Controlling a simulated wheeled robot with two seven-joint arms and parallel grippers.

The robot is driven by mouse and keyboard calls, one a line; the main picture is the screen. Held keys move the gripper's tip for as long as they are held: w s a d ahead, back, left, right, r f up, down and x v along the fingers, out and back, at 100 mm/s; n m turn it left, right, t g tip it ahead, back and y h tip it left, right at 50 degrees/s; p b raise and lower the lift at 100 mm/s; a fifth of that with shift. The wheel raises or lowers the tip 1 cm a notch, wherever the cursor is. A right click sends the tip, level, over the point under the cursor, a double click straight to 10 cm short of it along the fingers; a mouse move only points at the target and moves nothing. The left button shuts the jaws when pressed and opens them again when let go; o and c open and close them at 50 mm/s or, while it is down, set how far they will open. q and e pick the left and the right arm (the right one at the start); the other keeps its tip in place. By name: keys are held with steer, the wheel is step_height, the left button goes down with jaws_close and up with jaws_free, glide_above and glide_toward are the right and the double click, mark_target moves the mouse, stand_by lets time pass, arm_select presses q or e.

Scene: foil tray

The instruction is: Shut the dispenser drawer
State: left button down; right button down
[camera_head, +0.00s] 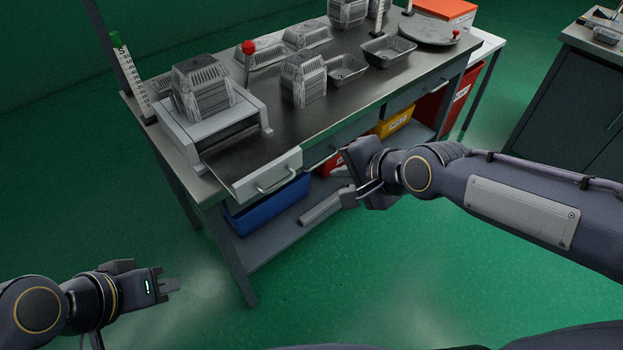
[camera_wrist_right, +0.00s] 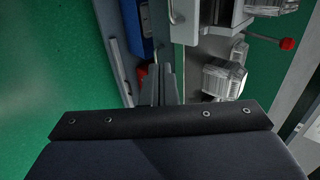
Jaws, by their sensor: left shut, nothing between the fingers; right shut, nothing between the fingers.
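The drawer (camera_head: 262,179) at the left end of the workbench stands pulled out. Its pale front panel and bar handle jut past the bench edge, and its dark inside shows from above. In the right wrist view a bar handle (camera_wrist_right: 174,12) shows at the top. My right gripper (camera_head: 346,187) is shut and empty, in front of the bench and to the right of the drawer front, apart from it. Its closed fingers (camera_wrist_right: 160,85) show in the right wrist view. My left gripper (camera_head: 170,285) is shut and empty at lower left, well away from the bench.
A pale grey dispenser housing (camera_head: 212,118) with stacked foil trays stands behind the drawer. A red-knobbed lever (camera_head: 248,48) is beside it. Blue (camera_head: 264,205) and yellow (camera_head: 394,121) bins sit on the lower shelf. Green floor is clear before the bench's left end.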

mark_target(297, 166)
steer(key=b+x, duration=0.1)
steer(key=x, duration=0.2)
steer(key=r+b+x, duration=0.1)
steer(key=x, duration=0.3)
steer(key=w+b+x, duration=0.1)
steer(key=x, duration=0.3)
steer(key=shift+w+a+r, duration=0.1)
steer(key=shift+w+a, duration=0.1)
steer(key=shift+a, duration=0.3)
steer(key=shift+w+a, duration=0.3)
steer(key=shift+w, duration=0.1)
steer(key=shift+w, duration=0.1)
